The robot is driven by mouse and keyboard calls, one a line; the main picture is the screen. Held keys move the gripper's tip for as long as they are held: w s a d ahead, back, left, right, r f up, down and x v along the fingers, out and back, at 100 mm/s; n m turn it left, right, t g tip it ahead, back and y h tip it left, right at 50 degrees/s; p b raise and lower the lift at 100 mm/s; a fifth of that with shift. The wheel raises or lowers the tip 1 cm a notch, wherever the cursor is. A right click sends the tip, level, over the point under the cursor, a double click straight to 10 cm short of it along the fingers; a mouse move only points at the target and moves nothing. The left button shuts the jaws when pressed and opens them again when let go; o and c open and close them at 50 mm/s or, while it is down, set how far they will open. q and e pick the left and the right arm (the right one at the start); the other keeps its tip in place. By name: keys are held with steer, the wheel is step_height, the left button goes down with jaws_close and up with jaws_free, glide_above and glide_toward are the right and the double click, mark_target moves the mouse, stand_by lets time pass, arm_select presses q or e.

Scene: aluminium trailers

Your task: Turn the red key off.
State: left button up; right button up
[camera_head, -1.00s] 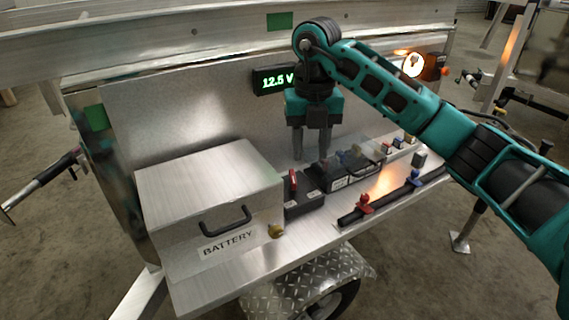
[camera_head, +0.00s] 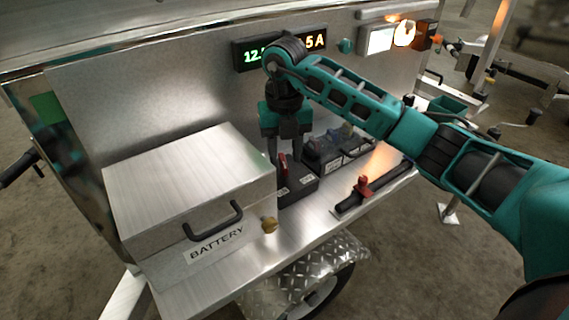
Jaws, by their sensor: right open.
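The red key (camera_head: 283,165) stands upright on a black box (camera_head: 298,188), just right of the metal battery box. My right gripper (camera_head: 286,152) points down, with its fingers apart, right above and behind the key. In the picture its two fingers come down on either side of the key's top. I cannot tell whether they are around the key or behind it, or whether they touch it. The gripper holds nothing that I can see. My left gripper is not in view.
The battery box (camera_head: 180,185) with a black handle (camera_head: 212,222) and a brass-coloured knob (camera_head: 269,224) stand to the left. More black boxes (camera_head: 330,152) stand behind. A lit display (camera_head: 254,55) hangs on the back panel.

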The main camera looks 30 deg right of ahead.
mark_target(283, 167)
steer(key=shift+f, duration=1.45)
jaws_close()
